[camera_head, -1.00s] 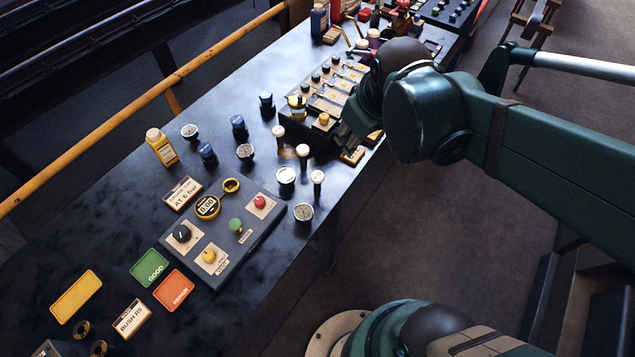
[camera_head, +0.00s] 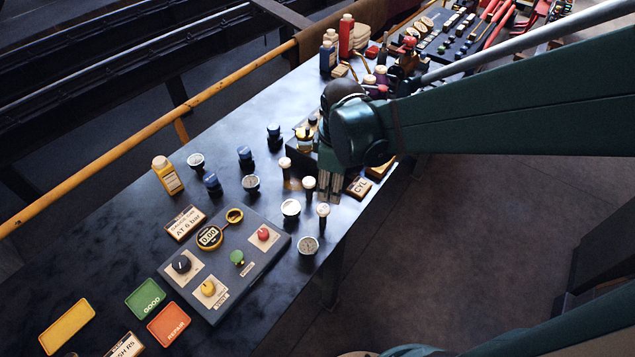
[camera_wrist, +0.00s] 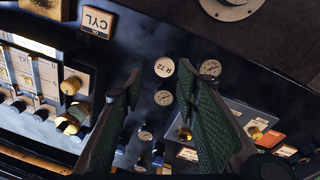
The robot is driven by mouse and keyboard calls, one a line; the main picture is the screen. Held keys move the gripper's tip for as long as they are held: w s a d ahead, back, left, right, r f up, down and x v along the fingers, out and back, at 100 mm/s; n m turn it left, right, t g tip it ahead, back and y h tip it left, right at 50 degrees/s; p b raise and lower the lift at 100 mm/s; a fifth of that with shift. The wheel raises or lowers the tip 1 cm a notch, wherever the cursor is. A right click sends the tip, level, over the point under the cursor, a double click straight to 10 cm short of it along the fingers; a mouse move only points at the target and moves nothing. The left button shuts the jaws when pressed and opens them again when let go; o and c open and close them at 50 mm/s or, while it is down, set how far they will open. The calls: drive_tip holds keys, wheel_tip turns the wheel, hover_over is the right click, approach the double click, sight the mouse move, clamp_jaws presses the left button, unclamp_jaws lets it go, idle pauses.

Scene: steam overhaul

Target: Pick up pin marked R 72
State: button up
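The pin marked R 72 (camera_wrist: 164,67) shows in the wrist view as a round white cap with dark lettering. It lies between the two fingertips in that view, with dark gaps on both sides. In the head view it seems to be the white-capped pin nearest the table's front edge (camera_head: 323,210), standing upright. My gripper (camera_wrist: 160,75) is open and empty, pointing down over the table. In the head view my gripper (camera_head: 329,196) is just behind this pin; its height above the table is hard to tell.
Other white-capped pins (camera_head: 285,163) (camera_head: 309,183) stand close by. Gauges (camera_head: 290,208) (camera_head: 308,245) are beside the pin. A control panel (camera_head: 216,311) lies nearer the camera.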

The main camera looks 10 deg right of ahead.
sight(324, 208)
drive_tip(key=shift+w+a+f+n+g+b, duration=0.1)
drive_tip(key=shift+w+a+f+n+g, duration=0.2)
drive_tip(key=shift+f, duration=0.5)
drive_tip(key=shift+w+a+f+n+g+b, duration=0.1)
drive_tip(key=shift+a+f+n, duration=0.35)
drive_tip(key=shift+f, duration=0.4)
drive_tip(key=shift+w+a+f+n+g+b, duration=0.1)
drive_tip(key=shift+w+a+f+n+g, duration=0.1)
drive_tip(key=shift+f+n, duration=0.45)
drive_tip(key=shift+f, duration=0.15)
drive_tip(key=shift+s+f+b, duration=0.1)
drive_tip(key=shift+f+b, duration=0.3)
drive_tip(key=shift+f, duration=3)
drive_tip(key=shift+f+b, duration=0.35)
drive_tip(key=shift+f, duration=2.2)
drive_tip(key=c, duration=1)
drive_tip(key=shift+o, duration=0.2)
